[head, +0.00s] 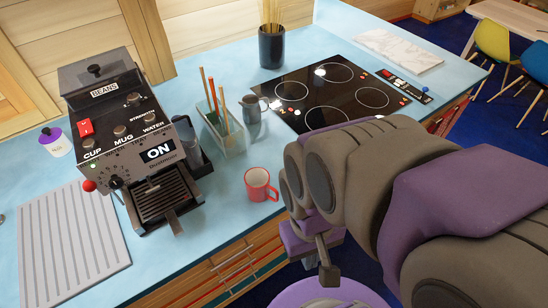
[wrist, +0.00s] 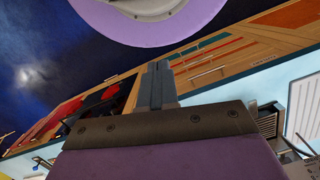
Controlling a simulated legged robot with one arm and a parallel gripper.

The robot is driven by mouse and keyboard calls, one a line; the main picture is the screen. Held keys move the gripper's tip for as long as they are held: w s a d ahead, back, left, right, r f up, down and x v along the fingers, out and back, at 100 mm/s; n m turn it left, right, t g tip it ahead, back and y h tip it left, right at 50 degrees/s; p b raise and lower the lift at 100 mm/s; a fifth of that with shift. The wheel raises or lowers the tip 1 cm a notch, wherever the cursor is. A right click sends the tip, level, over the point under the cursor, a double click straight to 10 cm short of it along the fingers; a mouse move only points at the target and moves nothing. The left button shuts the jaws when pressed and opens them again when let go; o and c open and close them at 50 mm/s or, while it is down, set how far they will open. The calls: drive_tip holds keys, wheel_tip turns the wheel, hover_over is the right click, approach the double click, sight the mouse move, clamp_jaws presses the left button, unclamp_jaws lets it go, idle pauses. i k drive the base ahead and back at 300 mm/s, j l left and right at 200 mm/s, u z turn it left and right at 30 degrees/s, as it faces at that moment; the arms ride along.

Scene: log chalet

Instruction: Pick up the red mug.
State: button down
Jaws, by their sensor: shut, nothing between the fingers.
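The red mug (head: 260,184) stands upright on the light blue counter (head: 232,212), near its front edge, in the head view. Its handle points right and its top is open. My gripper (head: 326,265) is lower right of the mug in the picture, out past the counter's front edge and apart from the mug. In the wrist view my gripper (wrist: 157,68) shows its two fingers together with nothing between them. I do not make out the mug in the wrist view.
A black coffee machine (head: 125,130) stands left of the mug. Behind the mug are a clear utensil holder (head: 222,136), a grey mug (head: 251,108) and a black cooktop (head: 325,97). Wooden drawers (head: 235,265) run below the counter edge. The counter right around the mug is clear.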

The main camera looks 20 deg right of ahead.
sight(257, 180)
drive_tip(key=k+z, duration=0.1)
drive_tip(key=z, duration=0.3)
drive_tip(key=k+z, duration=0.15)
drive_tip(key=z, duration=0.2)
drive_tip(key=k+z, duration=0.1)
drive_tip(key=z, duration=0.3)
